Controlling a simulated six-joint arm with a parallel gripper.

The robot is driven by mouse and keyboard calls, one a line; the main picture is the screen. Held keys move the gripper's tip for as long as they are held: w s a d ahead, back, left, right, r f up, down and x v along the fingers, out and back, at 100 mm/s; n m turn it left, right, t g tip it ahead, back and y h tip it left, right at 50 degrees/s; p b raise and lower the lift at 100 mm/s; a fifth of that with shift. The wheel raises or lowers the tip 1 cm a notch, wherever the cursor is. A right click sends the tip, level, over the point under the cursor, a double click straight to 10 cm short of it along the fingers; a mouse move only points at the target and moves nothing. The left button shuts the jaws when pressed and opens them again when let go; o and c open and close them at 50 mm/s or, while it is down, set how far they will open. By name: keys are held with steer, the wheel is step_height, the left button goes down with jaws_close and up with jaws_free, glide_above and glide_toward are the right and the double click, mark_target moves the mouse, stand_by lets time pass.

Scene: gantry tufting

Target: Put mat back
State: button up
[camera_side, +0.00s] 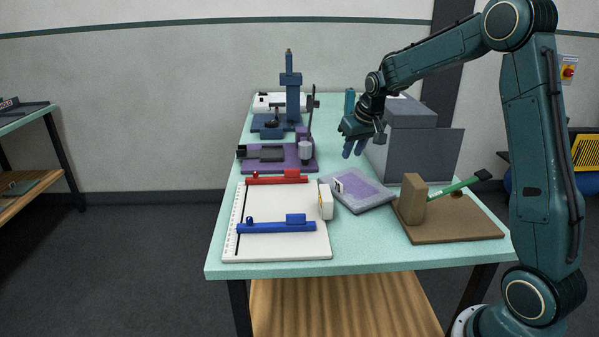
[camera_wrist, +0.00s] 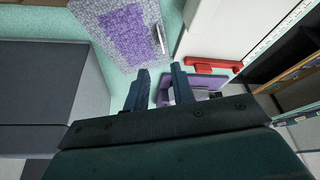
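The mat, a flat square with a purple middle and a pale grey border (camera_side: 368,192), lies on the table right of the white board. It also shows at the top of the wrist view, with a speckled purple and grey surface (camera_wrist: 106,30). A small metal piece (camera_wrist: 159,39) sits at its right edge there. My gripper (camera_side: 353,149) is in the air above the table, behind the mat and left of the grey box. In the wrist view its two fingers (camera_wrist: 160,82) stand apart with nothing held between them.
The white board (camera_side: 280,205) carries a red bar (camera_side: 277,178) and a blue bar (camera_side: 276,227). A brown board (camera_side: 455,230) holds a block and a green-handled tool (camera_side: 462,184). The grey box (camera_side: 412,152) and purple-based device (camera_side: 285,166) flank my gripper.

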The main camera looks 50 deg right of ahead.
steer(key=shift+a, duration=0.1)
steer(key=s+a+r+n+t, duration=0.1)
steer(key=s+a+r, duration=0.4)
steer(key=s+a, duration=0.15)
steer(key=s+a+r+n, duration=0.1)
steer(key=s+a+r, duration=0.3)
steer(key=s+a, duration=0.25)
steer(key=s+a+n+y, duration=0.1)
steer(key=s+a, duration=0.3)
steer(key=s, duration=0.3)
steer(key=s+a+f+n, duration=0.1)
steer(key=s+a, duration=0.3)
steer(key=s, duration=0.4)
steer(key=shift+s+a+t+y, duration=0.2)
steer(key=shift+s+t+y, duration=0.1)
steer(key=shift+y, duration=0.1)
